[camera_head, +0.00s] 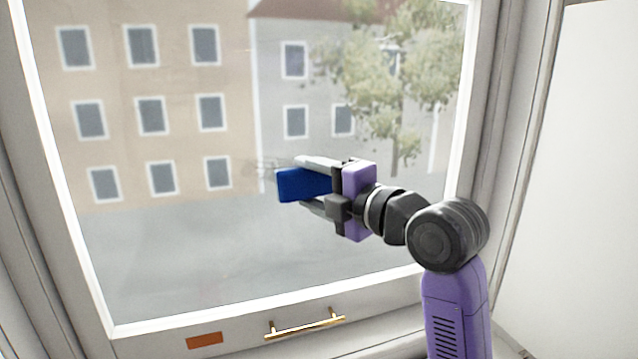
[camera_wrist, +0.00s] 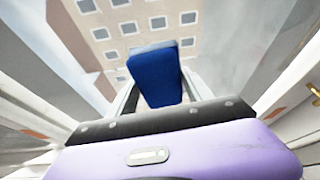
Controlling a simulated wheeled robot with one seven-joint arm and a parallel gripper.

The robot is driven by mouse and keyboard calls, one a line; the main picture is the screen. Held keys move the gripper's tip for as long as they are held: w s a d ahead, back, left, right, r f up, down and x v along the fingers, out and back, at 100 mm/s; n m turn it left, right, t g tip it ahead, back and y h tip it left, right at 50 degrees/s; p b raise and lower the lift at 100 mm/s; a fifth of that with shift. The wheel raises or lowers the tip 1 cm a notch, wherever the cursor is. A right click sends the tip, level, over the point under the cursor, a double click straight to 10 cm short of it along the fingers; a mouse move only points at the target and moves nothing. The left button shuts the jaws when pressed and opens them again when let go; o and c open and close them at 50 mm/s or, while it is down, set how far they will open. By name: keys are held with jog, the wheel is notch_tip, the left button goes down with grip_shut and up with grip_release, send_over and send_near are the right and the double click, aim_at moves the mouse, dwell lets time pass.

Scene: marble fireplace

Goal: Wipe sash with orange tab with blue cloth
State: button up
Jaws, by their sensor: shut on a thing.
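The blue cloth (camera_head: 300,185) is a folded pad held between the fingers of my gripper (camera_head: 308,184). In the wrist view the cloth (camera_wrist: 157,77) sticks out ahead of the fingers. The sash (camera_head: 120,327) is a white window frame around a large pane, with an orange tab (camera_head: 204,341) on its bottom rail. My gripper is in front of the middle of the pane. I cannot tell whether the cloth touches the glass. A faint grey smudge (camera_head: 262,168) shows on the glass just left of the cloth.
A brass handle (camera_head: 305,325) juts from the bottom rail, right of the orange tab. White frame jambs stand on both sides, and a plain pale wall (camera_head: 598,170) is at the right. Buildings and a tree show beyond the glass.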

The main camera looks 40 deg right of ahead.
aim_at(228, 187)
jog(key=shift+w+a+f+p, duration=0.1)
jog(key=shift+w+a, duration=0.4)
jog(key=shift+a, duration=0.95)
jog(key=shift+w+a+r+p, duration=0.15)
jog(key=shift+w+a, duration=0.3)
jog(key=shift+a, duration=0.95)
jog(key=shift+w+a+f+p, duration=0.15)
jog(key=shift+w+a, duration=0.35)
jog(key=shift+a, duration=0.95)
jog(key=shift+w+a, duration=0.2)
jog(key=shift+a, duration=0.55)
jog(key=shift+w+a, duration=0.2)
jog(key=shift+a, duration=0.55)
jog(key=shift+s, duration=0.15)
jog(key=shift+s+a+p, duration=0.25)
jog(key=shift+s+a, duration=0.05)
jog(key=shift+s, duration=0.6)
jog(key=shift+s+a+p, duration=0.2)
jog(key=shift+s+a, duration=0.05)
jog(key=shift+s, duration=0.7)
jog(key=shift+s+a+p, duration=0.25)
jog(key=shift+s+a, duration=0.05)
jog(key=shift+s, duration=0.6)
jog(key=s, duration=0.1)
jog(key=s+a, duration=0.1)
jog(key=shift+s, duration=0.4)
